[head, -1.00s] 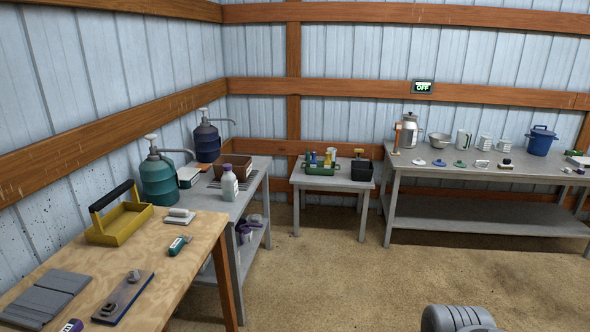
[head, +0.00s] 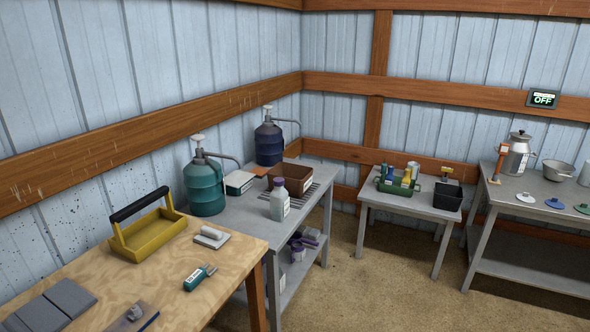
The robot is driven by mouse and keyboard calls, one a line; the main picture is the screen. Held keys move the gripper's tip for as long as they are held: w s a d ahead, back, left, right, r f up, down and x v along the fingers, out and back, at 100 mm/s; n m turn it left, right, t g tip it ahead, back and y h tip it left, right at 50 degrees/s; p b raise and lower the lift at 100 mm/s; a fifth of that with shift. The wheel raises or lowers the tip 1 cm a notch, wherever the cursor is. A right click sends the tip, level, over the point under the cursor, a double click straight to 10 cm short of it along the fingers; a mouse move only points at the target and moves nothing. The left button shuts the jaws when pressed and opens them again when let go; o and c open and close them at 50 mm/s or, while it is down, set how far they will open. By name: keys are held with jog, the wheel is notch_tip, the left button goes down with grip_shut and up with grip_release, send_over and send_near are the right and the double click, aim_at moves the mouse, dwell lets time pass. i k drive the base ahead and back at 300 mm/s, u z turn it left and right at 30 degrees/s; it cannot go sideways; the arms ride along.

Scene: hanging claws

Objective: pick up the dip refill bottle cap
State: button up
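A white bottle (head: 279,204) with a label stands upright on the grey side table, near its front edge. Its greyish-mauve cap (head: 278,183) sits on top; this looks like the dip refill bottle and its cap. The label is too small to read. Nothing touches the cap, and its top and front are in plain sight. My gripper is not in view.
A brown bin (head: 290,179) stands right behind the bottle. A teal pump jug (head: 204,188) and a dark blue one (head: 269,143) stand nearby. A wooden bench (head: 225,262) with a yellow tool caddy (head: 148,236) is in front. The floor (head: 375,275) at right is clear.

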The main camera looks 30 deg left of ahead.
aim_at(278, 182)
jog(key=u, duration=0.25)
jog(key=i, duration=1.65)
jog(key=u, duration=1.65)
jog(key=i, duration=1.2)
jog(key=u, duration=1)
